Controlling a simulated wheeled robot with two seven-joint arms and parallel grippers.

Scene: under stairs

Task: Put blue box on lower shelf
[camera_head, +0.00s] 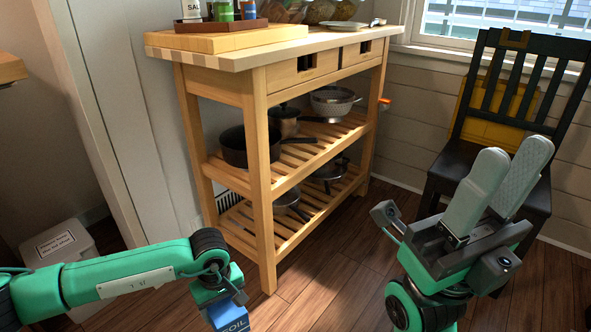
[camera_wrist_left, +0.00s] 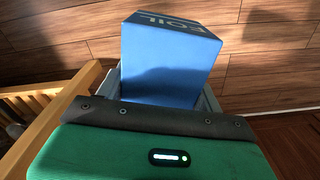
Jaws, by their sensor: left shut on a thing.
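The blue box (camera_head: 231,318), marked FOIL, hangs at the bottom edge of the head view, where only its top shows. My left gripper (camera_head: 224,292) is shut on it, in front of the cart's near left leg. In the left wrist view the blue box (camera_wrist_left: 172,58) extends beyond the gripper above the wood floor. The wooden cart has a slatted lower shelf (camera_head: 273,233) holding pans, below a slatted middle shelf (camera_head: 300,150). My right gripper (camera_head: 512,165) points upward at the right, with its two fingers apart and nothing between them.
A dark pot (camera_head: 247,148) and a colander (camera_head: 333,103) stand on the middle shelf. A pan (camera_head: 287,201) sits on the lower shelf. A black chair (camera_head: 515,95) stands behind my right gripper. A white bin (camera_head: 60,243) is at the left. The floor before the cart is clear.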

